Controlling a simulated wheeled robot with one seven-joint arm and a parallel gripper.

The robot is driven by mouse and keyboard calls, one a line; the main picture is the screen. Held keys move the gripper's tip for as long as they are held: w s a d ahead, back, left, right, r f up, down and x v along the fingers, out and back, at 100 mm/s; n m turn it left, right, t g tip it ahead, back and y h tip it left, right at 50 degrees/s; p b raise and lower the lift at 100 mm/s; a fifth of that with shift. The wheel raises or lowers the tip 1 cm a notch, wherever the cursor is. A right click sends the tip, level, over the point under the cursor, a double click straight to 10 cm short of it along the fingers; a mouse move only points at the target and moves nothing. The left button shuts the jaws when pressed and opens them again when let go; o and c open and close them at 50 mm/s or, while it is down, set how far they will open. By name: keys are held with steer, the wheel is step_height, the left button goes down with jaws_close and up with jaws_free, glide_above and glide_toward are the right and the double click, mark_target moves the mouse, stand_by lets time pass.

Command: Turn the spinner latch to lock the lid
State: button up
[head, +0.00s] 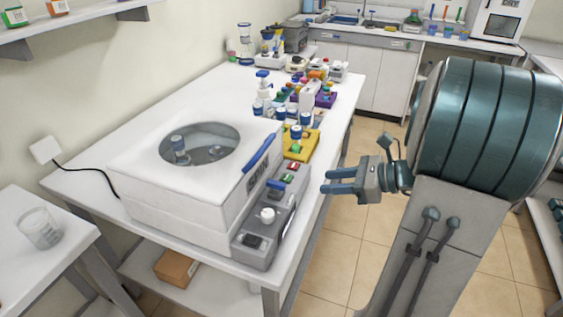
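A white box-shaped spinner (165,205) stands on the long white table, its lid (225,187) down. A round window in the lid shows a blue-capped vial inside. A blue bar (258,153) lies along the lid's right edge. A grey control panel (270,222) beside it carries a white knob (267,215), a small blue part (276,184), and green and red buttons. I cannot tell for sure which part is the latch. My gripper (324,181) is right of the panel, apart from it, with its two blue-grey fingers parted and empty, pointing left.
A yellow rack (303,147) with blue-capped vials stands just behind the panel. Several bottles and coloured racks fill the table farther back. A glass beaker (40,228) stands on a side table at left. Open tiled floor lies right of the table.

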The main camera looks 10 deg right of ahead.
mark_target(278, 183)
steer(key=x, duration=1.3)
steer(key=shift+w, duration=0.45)
steer(key=shift+r, duration=0.1)
jaws_close()
